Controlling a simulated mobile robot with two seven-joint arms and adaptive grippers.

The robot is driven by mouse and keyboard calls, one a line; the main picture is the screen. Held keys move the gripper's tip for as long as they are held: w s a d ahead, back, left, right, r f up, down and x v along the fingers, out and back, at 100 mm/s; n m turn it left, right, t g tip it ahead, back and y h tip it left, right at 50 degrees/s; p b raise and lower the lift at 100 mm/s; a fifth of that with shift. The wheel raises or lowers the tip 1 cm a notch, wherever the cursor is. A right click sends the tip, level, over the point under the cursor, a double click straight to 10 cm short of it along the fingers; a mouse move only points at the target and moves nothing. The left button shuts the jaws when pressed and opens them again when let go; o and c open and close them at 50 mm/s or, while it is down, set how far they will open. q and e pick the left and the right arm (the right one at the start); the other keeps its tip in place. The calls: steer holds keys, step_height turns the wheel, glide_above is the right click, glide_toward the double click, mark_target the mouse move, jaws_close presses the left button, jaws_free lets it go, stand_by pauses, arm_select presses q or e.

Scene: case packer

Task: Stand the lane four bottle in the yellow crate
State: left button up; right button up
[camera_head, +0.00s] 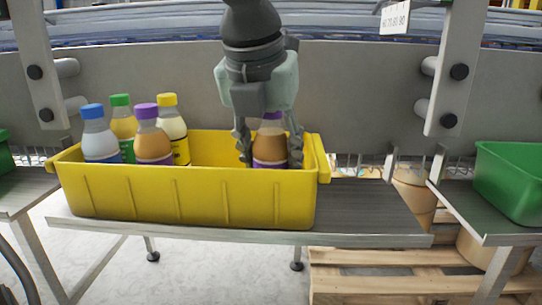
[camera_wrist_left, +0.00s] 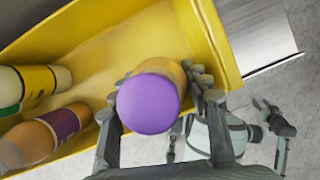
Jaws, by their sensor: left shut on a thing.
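The yellow crate (camera_head: 190,195) sits on a grey shelf. My left gripper (camera_head: 270,152) reaches down into its right end, shut on an orange-brown bottle (camera_head: 270,147) with a purple cap and purple label. The bottle looks upright between the fingers. Its base is hidden behind the crate's front wall, so I cannot tell whether it touches the floor. In the left wrist view its purple cap (camera_wrist_left: 148,102) lies between the fingers, inside the crate wall (camera_wrist_left: 222,45). What looks like my right gripper (camera_wrist_left: 268,122) shows outside the crate; its finger opening is unclear.
Several bottles stand in the crate's left part, including a blue-capped one (camera_head: 99,137) and another purple-capped one (camera_head: 152,138). The crate's middle is free. A green crate (camera_head: 510,180) stands on the right shelf. Grey posts (camera_head: 455,70) flank the work area.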

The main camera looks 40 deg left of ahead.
mark_target(266, 126)
arm_select(q)
steer(key=shift+f, duration=0.1)
steer(key=o, duration=1.4)
steer(key=shift+r, duration=0.3)
steer(key=v, duration=1)
steer(key=shift+s+r, duration=0.15)
steer(key=shift+r, duration=0.25)
steer(key=shift+s+d+r, duration=0.1)
steer(key=shift+s+r, duration=0.05)
steer(key=shift+r, duration=0.25)
arm_select(e)
steer(key=shift+s+a+f, duration=0.15)
steer(key=shift+f, duration=0.2)
